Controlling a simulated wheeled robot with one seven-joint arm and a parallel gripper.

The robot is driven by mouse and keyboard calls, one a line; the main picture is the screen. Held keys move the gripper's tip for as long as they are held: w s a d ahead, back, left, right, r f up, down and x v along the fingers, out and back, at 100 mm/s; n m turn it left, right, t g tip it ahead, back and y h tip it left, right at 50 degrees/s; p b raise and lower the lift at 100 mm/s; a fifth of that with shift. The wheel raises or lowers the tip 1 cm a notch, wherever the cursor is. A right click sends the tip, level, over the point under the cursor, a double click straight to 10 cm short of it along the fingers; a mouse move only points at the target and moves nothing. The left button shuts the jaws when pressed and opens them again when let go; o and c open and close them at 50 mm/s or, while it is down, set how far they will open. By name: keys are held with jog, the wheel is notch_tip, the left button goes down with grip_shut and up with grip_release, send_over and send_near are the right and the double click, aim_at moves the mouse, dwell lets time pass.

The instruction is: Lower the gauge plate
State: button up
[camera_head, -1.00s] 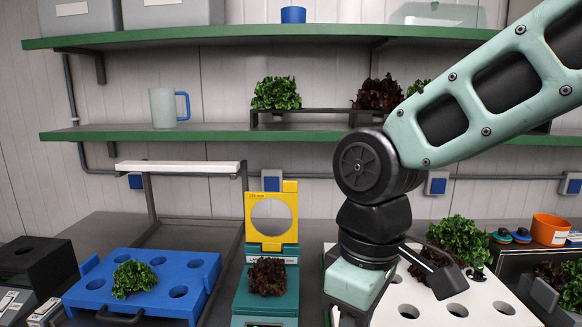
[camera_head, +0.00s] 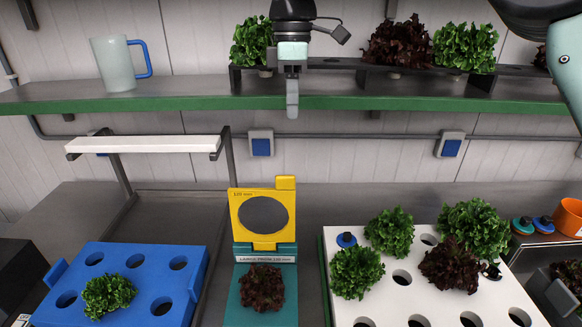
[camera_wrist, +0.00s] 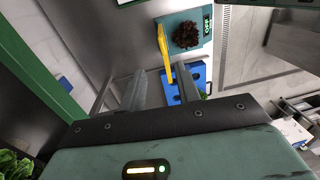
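The yellow gauge plate (camera_head: 262,236) stands upright at the back of its teal base (camera_head: 262,315). It has a large round hole and a raised tab at its top right. A dark red lettuce (camera_head: 261,287) sits on the base in front of it. My gripper (camera_head: 292,108) hangs at shelf height, above and slightly right of the plate, clear of it. In the wrist view my gripper (camera_wrist: 158,70) has its two fingers apart with nothing held. The plate (camera_wrist: 164,52) appears edge-on beyond the fingertips, and the lettuce (camera_wrist: 186,34) is beside it.
A blue tray (camera_head: 195,262) with one green lettuce lies left of the base. A white holed panel (camera_head: 432,310) with several lettuces lies right. A green-edged shelf (camera_head: 400,102) with a mug and lettuces runs behind my gripper. A white bar (camera_head: 150,145) stands on posts at the left.

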aim_at(293, 176)
jog(key=f+p, duration=0.1)
jog(key=f, duration=0.4)
jog(key=s+f+p, duration=0.1)
jog(key=f, duration=0.4)
jog(key=f+p, duration=0.1)
jog(key=f, duration=0.5)
jog(key=shift+s, duration=0.4)
jog(key=shift+c, duration=0.3)
grip_shut()
